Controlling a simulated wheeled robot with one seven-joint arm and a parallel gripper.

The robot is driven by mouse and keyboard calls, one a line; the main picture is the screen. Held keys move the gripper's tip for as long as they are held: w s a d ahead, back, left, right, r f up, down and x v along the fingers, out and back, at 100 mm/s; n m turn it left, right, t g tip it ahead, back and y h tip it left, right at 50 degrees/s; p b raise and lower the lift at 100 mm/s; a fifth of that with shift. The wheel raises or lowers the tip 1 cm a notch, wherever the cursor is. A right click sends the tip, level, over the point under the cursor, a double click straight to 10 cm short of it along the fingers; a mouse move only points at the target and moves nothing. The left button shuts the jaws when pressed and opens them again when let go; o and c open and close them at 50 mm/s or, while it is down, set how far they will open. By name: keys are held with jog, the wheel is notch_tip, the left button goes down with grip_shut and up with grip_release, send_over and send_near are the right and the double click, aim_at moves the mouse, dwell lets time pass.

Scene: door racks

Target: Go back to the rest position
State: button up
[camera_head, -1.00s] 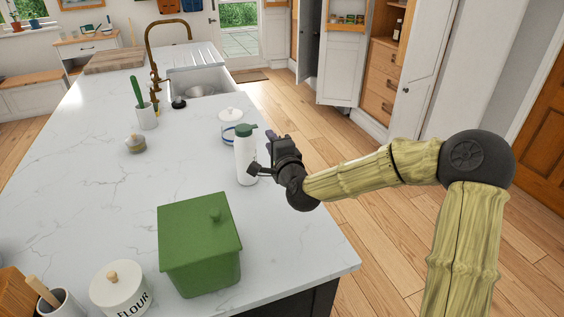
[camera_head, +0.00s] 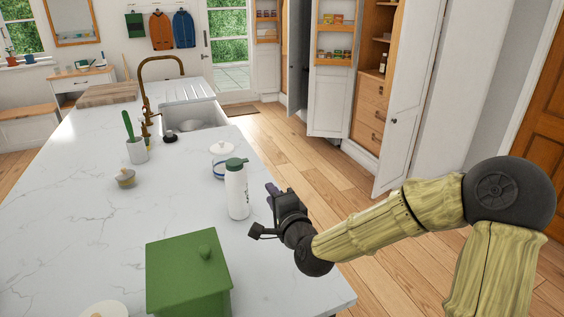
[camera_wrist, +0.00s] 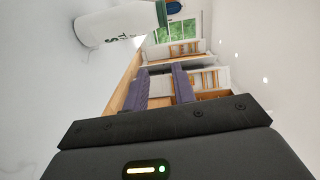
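My gripper (camera_head: 271,196) is over the right edge of the marble counter, just right of a white bottle (camera_head: 237,192) with a green cap. The bottle stands upright on the counter, apart from my gripper. In the wrist view my two dark fingers (camera_wrist: 160,87) are spread with nothing between them, and the bottle (camera_wrist: 115,26) shows beyond them at the upper left. My arm reaches in from the right, bent at the elbow.
A green lidded box (camera_head: 188,282) stands at the counter's (camera_head: 75,215) front. An open cabinet door (camera_head: 401,100) is beyond the clear wooden floor (camera_head: 300,150).

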jog(key=s+d+f+n+g+h+p, duration=0.3)
jog(key=s+d+f+n+g+p, duration=0.1)
jog(key=s+d+f+n+g, duration=0.3)
jog(key=s+d+r+n+g+h+p, duration=0.3)
jog(key=s+d+n+g+h+p, duration=0.1)
jog(key=s+d, duration=0.9)
jog(key=shift+s+d+n+g+h+p, duration=0.4)
jog(key=shift+s+n+g+p, duration=0.2)
jog(key=shift+s+g, duration=0.35)
